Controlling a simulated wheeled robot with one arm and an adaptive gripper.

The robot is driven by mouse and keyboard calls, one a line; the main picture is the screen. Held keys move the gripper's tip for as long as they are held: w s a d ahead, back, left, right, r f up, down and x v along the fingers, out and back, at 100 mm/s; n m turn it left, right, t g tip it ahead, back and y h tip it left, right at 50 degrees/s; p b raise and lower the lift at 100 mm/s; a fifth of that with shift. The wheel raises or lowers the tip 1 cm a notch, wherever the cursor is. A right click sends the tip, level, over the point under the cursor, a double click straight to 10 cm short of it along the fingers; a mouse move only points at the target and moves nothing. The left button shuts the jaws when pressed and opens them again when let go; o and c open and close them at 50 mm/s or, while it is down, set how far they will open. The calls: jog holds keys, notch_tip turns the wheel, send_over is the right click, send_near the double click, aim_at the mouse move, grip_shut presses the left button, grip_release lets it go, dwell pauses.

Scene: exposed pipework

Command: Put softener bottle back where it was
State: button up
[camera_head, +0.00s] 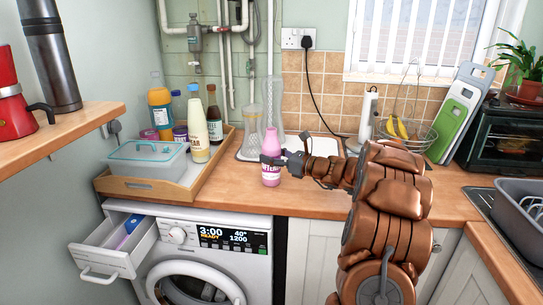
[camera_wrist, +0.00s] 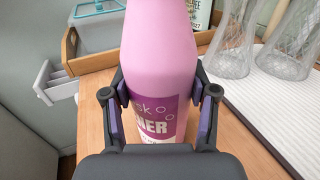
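The softener bottle (camera_head: 270,160) is pink with a purple and white label. It stands upright over the wooden counter in front of the glass jugs. My gripper (camera_head: 284,160) reaches it from the right in the head view. In the wrist view the bottle (camera_wrist: 160,60) fills the middle, with one finger of my gripper (camera_wrist: 160,108) on each side, and the pads appear to press on the label's sides. I cannot tell whether the bottle's base touches the counter.
A wooden tray (camera_head: 145,190) with a lidded tub (camera_head: 147,160) and several bottles stands to the left. Glass jugs (camera_head: 249,130) stand on a white mat behind. The washing machine's detergent drawer (camera_head: 112,250) is pulled open below. Bare counter (camera_head: 315,200) lies in front.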

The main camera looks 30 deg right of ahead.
jog(key=o, duration=0.5)
jog(key=shift+c, duration=0.2)
jog(key=shift+r, duration=0.2)
jog(key=b+v, duration=0.1)
jog(key=v, duration=1.1)
